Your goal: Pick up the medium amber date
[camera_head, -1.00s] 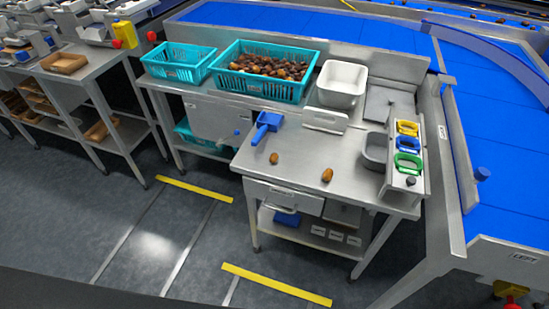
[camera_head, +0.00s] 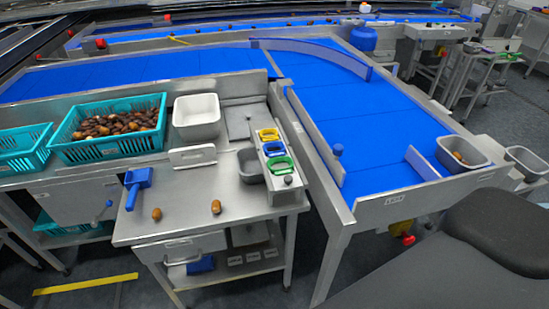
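Two loose brown-amber dates lie apart on the steel worktable (camera_head: 185,228). One date (camera_head: 156,213) is on the left near the blue scoop, and the other date (camera_head: 216,206) is to its right. They look close in size, and I cannot tell for certain which is the medium amber one. More dates fill a teal crate (camera_head: 80,153) at the back left. Neither of my grippers shows in the head view.
A blue conveyor (camera_head: 370,130) runs to the right. The table's front is mostly clear.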

